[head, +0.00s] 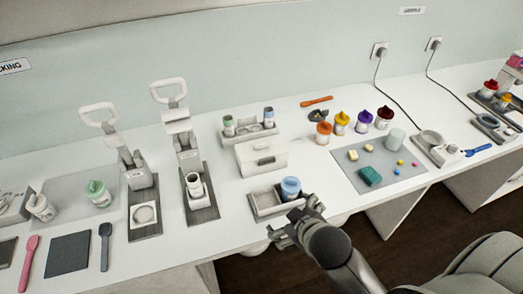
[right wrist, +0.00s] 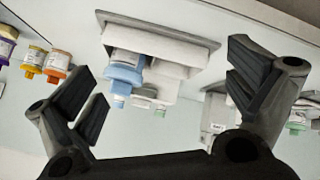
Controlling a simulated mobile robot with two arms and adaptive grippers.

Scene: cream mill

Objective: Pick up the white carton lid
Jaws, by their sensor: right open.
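A white carton (head: 250,163) stands at the middle of the bench, with a pale top and a small dark mark on it. The top looks like its lid (head: 262,147), but I cannot make out a clear seam. My right gripper (head: 296,224) is open and empty at the bench's front edge. It is nearer the front than the carton, with a grey tray (head: 266,210) and a blue-topped jar (head: 291,184) between them. In the right wrist view the open fingers (right wrist: 165,78) frame the tray and the blue jar (right wrist: 124,72). My left gripper is out of view.
A rack with two small bottles (head: 250,133) stands behind the carton. A lever press (head: 190,160) is to its left. Several coloured jars (head: 342,122) and a grey mat (head: 345,160) with small blocks lie to its right.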

